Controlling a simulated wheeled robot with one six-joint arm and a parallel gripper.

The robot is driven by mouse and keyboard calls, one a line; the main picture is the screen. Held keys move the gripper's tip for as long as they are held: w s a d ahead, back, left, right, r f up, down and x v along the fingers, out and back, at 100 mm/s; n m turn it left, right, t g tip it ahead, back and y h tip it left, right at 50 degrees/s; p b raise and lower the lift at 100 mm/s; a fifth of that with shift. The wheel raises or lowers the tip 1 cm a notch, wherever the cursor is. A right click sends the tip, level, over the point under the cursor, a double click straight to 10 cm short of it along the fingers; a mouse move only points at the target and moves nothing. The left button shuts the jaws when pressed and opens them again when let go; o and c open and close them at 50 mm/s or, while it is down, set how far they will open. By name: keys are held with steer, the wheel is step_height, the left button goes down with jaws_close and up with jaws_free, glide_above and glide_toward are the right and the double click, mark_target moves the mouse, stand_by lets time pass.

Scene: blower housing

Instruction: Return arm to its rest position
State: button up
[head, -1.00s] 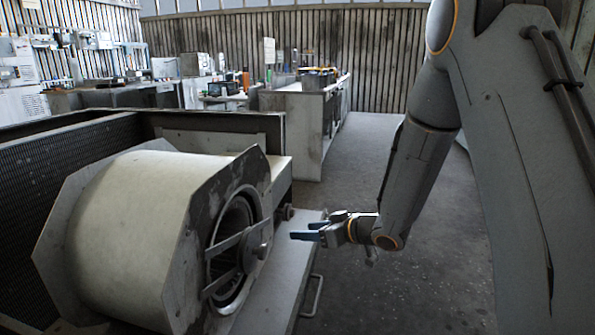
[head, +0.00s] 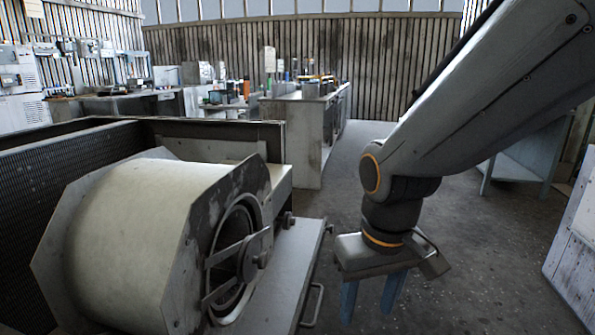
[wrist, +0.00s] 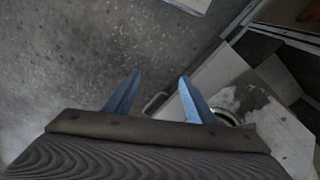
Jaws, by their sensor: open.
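My gripper (head: 368,298) hangs from my arm to the right of the blower housing, its two blue fingers pointing down, apart and with nothing between them. Part of the housing (wrist: 225,75) shows in the wrist view beyond the right finger. My gripper does not touch it.
A ledge with a handle (head: 313,305) runs along the housing's right side, close to my gripper. A dark-walled enclosure (head: 210,130) stands behind the housing. Workbenches (head: 300,135) are farther back. A pale panel (head: 575,245) stands at the right edge. Open floor (head: 480,260) lies between.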

steer(key=s+a+r+g, duration=0.1)
steer(key=s, duration=0.5)
steer(key=d+r+m+p, duration=0.2)
steer(key=d+r+p, duration=0.6)
steer(key=p, duration=0.8)
steer(key=shift+w+d+r+m+p, duration=0.25)
steer(key=shift+d+r+m+p, duration=0.05)
steer(key=shift+r+m+p, duration=0.1)
